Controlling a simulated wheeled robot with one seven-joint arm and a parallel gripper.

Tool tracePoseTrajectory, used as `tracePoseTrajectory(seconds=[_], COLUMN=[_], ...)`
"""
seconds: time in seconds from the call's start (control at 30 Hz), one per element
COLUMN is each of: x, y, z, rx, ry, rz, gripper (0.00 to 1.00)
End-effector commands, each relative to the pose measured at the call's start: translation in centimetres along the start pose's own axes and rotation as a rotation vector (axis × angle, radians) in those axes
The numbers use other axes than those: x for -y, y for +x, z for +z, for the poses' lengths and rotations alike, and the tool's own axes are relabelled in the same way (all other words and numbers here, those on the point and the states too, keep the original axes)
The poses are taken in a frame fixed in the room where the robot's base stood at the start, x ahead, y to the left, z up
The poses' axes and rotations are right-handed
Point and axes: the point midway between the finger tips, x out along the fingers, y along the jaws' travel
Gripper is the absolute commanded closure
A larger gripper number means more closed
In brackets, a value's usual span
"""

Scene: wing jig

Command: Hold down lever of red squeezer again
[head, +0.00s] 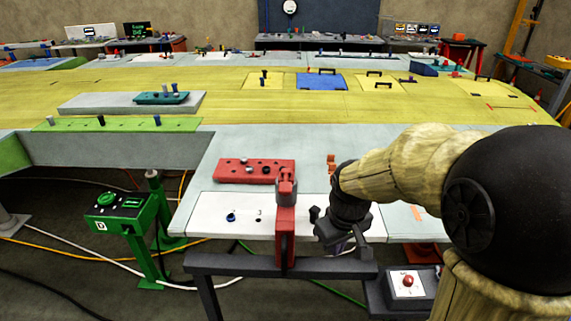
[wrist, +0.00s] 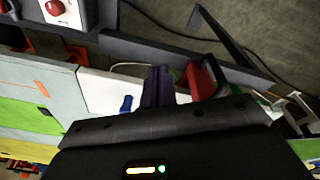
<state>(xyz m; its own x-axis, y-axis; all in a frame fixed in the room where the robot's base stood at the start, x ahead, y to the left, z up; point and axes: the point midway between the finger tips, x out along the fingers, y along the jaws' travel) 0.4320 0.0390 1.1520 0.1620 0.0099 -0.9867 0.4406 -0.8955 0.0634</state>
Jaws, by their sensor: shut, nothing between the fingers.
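The red squeezer (head: 285,235) stands upright at the front edge of the white panel, with a grey part near its top. Its red body also shows in the wrist view (wrist: 203,80), just right of my fingers. I cannot clearly tell its lever from its body. My gripper (head: 338,250) is just right of the squeezer in the head view, low near the panel's front edge. In the wrist view the dark fingers (wrist: 158,86) are together and empty, apart from the red body. My wrist hides part of the panel.
A red block with several holes and pins (head: 240,171) lies behind the white panel (head: 205,205). A dark rail (head: 235,263) runs along the front. A box with a red button (head: 407,284) is at the lower right. A green pedestal (head: 120,212) stands left.

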Motion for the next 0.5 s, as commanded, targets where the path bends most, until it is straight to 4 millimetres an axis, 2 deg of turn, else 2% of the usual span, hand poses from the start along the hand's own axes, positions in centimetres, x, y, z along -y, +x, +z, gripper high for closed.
tracePoseTrajectory(seconds=[0.03, 0.2, 0.5], x=[0.0, 0.8, 2.9], y=[-2.4, -7.9, -18.3], z=[-2.3, -7.8, -15.5], rx=[0.006, 0.04, 0.083], ry=[-0.083, -0.36, -0.828], rz=[-0.005, -0.032, -0.093], gripper=[1.0, 1.0, 1.0])
